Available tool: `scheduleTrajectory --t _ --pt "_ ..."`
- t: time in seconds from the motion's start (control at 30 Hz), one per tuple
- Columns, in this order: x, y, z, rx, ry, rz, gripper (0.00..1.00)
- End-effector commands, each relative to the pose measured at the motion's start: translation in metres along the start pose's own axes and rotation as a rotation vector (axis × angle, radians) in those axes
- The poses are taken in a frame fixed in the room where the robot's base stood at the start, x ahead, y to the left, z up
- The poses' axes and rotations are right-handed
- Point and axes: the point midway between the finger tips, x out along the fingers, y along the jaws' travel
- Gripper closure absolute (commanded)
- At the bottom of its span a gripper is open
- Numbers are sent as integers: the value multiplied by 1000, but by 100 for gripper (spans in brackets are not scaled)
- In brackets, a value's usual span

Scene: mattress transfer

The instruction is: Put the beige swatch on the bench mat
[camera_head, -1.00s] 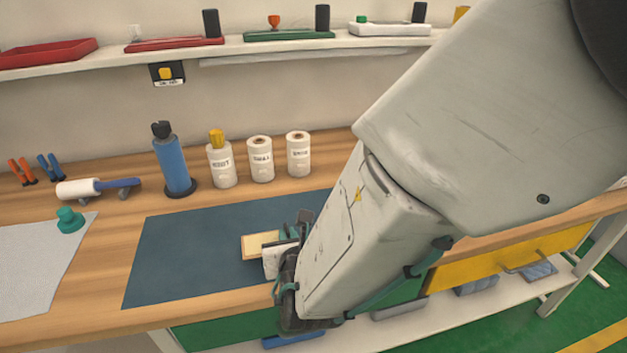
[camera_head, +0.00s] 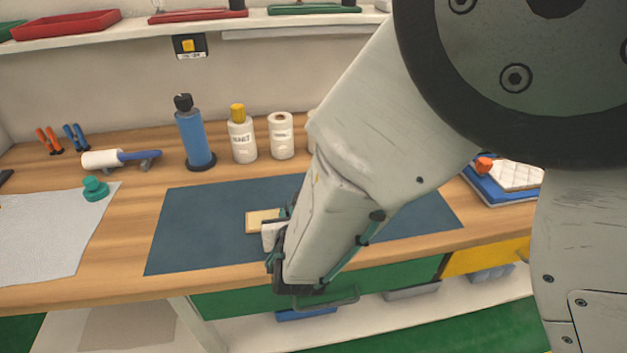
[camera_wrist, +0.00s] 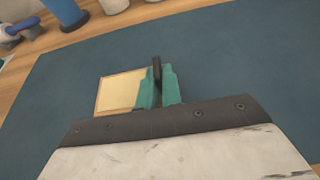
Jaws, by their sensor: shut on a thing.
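The beige swatch (camera_head: 260,220) is a small flat square with a tan border. It is over the dark blue bench mat (camera_head: 215,230), near its middle; whether it touches the mat I cannot tell. My gripper (camera_head: 283,222) is shut on the swatch's right edge. In the wrist view the swatch (camera_wrist: 119,92) sticks out to the left of the teal fingers of my gripper (camera_wrist: 158,88), with the mat (camera_wrist: 240,60) beneath and around. My arm hides part of the mat in the head view.
A blue bottle (camera_head: 195,135), a yellow-capped bottle (camera_head: 242,138) and a white roll (camera_head: 281,135) stand behind the mat. A grey sheet (camera_head: 45,240) with a teal knob (camera_head: 95,188) lies left. A blue tray (camera_head: 490,192) with a white pad is right. The mat's left part is clear.

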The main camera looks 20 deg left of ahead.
Motion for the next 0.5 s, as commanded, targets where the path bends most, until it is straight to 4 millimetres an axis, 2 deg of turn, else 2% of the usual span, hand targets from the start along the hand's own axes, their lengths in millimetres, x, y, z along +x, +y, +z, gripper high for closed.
scheduleTrajectory --t 0.03,0.1,0.13,0.43,0.5 --pt "1 0 -2 -1 1 0 100" --pt "0 0 -1 0 0 1 74" --pt "0 1 -1 0 0 1 72" --pt "-1 1 1 -1 0 2 72" --pt "-6 2 2 -2 0 3 72"
